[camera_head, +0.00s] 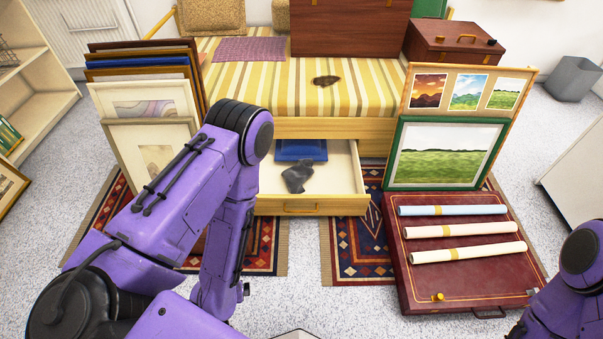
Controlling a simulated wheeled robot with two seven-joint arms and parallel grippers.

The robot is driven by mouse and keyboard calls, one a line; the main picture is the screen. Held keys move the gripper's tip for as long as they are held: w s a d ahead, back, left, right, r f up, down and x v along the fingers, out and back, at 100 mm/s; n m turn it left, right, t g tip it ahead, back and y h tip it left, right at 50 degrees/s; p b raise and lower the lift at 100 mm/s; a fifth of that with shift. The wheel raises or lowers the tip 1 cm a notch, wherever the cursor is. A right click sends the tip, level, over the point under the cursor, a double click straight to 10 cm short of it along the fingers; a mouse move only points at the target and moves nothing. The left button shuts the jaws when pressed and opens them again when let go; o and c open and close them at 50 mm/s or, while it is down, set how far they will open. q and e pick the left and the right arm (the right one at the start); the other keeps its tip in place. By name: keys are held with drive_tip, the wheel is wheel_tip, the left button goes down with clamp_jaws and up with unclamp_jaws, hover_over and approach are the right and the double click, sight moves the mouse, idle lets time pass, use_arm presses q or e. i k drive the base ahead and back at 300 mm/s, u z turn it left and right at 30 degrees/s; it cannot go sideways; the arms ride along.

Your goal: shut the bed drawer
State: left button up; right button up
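The bed drawer (340,178) is pulled out from under the striped bed (245,80), towards me. Its front panel (335,205) is pale wood with a handle (301,208) at the middle. Inside lie a blue flat item (301,149) and a grey crumpled cloth (297,177). My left arm crosses in front of the drawer's left end and hides it. Its forearm hangs down left of the drawer front, and I cannot see the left gripper's fingers. My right arm shows only at the bottom right corner; its gripper fingers are not visible.
Framed prints (145,108) lean at the bed's left. A green-framed landscape (443,158) leans at the right, close to the drawer. A red case (440,276) with rolled papers (460,229) lies on the floor at right. Patterned rugs (357,245) lie below the drawer.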

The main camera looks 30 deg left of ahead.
sight(335, 187)
drive_tip(key=k, duration=0.5)
drive_tip(key=u, duration=1.05)
drive_tip(key=i, duration=0.65)
drive_tip(key=z, duration=1.35)
